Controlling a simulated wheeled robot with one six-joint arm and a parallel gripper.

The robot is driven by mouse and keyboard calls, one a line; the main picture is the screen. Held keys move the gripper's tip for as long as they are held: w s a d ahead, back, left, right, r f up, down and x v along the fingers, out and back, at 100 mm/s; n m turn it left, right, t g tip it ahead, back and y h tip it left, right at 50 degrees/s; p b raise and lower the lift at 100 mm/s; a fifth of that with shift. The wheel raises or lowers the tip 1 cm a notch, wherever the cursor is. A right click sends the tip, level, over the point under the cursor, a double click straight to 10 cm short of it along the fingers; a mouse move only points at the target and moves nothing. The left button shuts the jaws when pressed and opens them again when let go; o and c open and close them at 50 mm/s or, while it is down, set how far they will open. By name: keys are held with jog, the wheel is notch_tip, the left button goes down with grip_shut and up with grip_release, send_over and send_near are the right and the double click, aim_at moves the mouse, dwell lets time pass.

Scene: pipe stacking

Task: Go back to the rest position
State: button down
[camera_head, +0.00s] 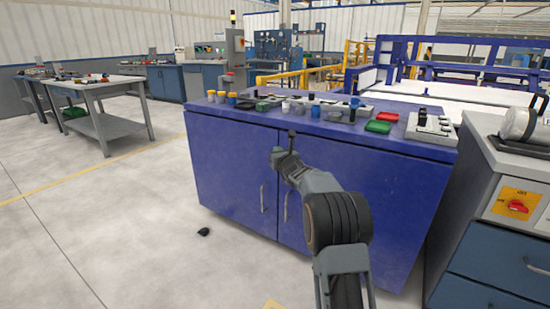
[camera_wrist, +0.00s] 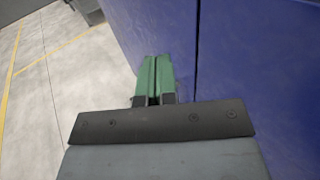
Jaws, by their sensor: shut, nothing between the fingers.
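My gripper (camera_head: 291,139) is in front of the blue cabinet (camera_head: 231,165), a little below its top edge. In the wrist view my gripper (camera_wrist: 154,66) shows two green fingers lying side by side, shut, with nothing held. The wrist view also shows the blue cabinet front (camera_wrist: 250,60) close by on the right, with a door seam. I cannot tell whether the fingertips touch the cabinet. My arm reaches forward and bends in front of the cabinet doors.
Small cups and parts, a green tray (camera_head: 378,127) and a red tray (camera_head: 387,117) stand on the cabinet top. A dark object (camera_head: 203,232) lies on the floor. A grey-topped workbench (camera_head: 495,150) stands close on the right. The floor on the left is largely open.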

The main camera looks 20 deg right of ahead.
jog(key=s+a+r+n+g+y+p, duration=0.6)
jog(key=s+a+r+n+y+p, duration=0.2)
jog(key=s+a+r+n+p, duration=1.15)
jog(key=s+a+r+n+g+h+p, duration=0.1)
jog(key=s+r+n+g+h+p, duration=0.1)
jog(key=s+r+n+g+p, duration=0.5)
jog(key=s+d+r+n+h+p, duration=0.1)
jog(key=s+d+n+h+p, duration=0.2)
jog(key=s+p, duration=0.4)
jog(key=s+d+r+n+g+h+p, duration=0.1)
jog(key=s+d+r+n+h+p, duration=0.1)
jog(key=s+n+p, duration=0.4)
jog(key=s+d+p, duration=0.1)
jog(key=s, duration=0.3)
jog(key=shift+s+r+h, duration=0.3)
jog(key=shift+s+h, duration=0.05)
jog(key=shift+h, duration=0.05)
jog(key=shift+n, duration=0.25)
